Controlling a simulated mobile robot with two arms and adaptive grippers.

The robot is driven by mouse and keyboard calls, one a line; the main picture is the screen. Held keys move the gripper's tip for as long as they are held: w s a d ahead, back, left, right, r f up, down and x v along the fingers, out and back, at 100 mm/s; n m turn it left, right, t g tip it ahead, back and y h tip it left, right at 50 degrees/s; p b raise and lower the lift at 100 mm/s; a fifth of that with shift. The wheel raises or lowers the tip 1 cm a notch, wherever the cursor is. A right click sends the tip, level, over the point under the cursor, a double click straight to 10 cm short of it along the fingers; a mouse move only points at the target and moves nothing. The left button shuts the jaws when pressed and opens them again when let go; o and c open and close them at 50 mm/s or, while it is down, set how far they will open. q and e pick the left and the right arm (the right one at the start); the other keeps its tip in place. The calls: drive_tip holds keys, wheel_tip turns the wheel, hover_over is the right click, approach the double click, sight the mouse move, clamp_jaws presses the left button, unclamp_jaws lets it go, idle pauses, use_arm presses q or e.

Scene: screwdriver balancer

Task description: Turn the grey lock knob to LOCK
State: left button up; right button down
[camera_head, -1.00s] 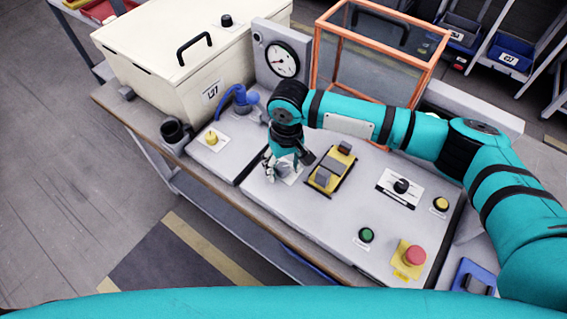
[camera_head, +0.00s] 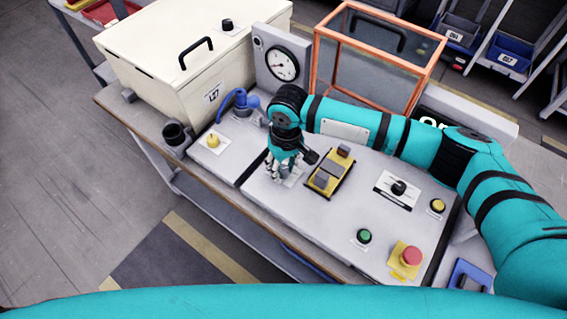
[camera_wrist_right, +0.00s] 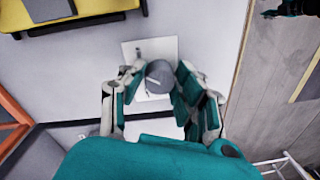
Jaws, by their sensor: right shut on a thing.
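The grey lock knob (camera_wrist_right: 159,76) is a round knob with a pale line across its top. It stands on a white label plate (camera_wrist_right: 150,48) on the light grey panel. My right gripper (camera_wrist_right: 155,84) has its fingers around the knob, shut on it from both sides. In the head view my right gripper (camera_head: 281,172) reaches down onto the panel, left of the yellow block, and hides the knob. The writing on the plate cannot be read.
A yellow-and-grey block (camera_head: 329,172) sits close right of the gripper. Further right are a black selector knob (camera_head: 398,188), a green button (camera_head: 364,236) and a red emergency button (camera_head: 411,256). A gauge (camera_head: 282,64) and an orange-framed case (camera_head: 375,75) stand behind.

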drive_tip(key=n+p, duration=0.2)
drive_tip(key=n, duration=0.1)
drive_tip(key=shift+r+n, duration=0.2)
drive_tip(key=shift+n, duration=0.1)
drive_tip(key=n+p, duration=0.1)
drive_tip(key=n, duration=0.2)
drive_tip(key=shift+w+n+p, duration=0.15)
drive_tip(key=shift+n+p, duration=0.15)
drive_tip(key=shift+p, duration=0.1)
drive_tip(key=n+p, duration=0.1)
drive_tip(key=n, duration=0.3)
drive_tip(key=shift+f+n+h, duration=0.1)
drive_tip(key=shift+n+h, duration=0.2)
drive_tip(key=shift+w+a+n, duration=0.1)
drive_tip(key=shift+n, duration=1.8)
drive_tip(key=c, duration=0.9)
unclamp_jaws()
drive_tip(key=shift+c, duration=0.2)
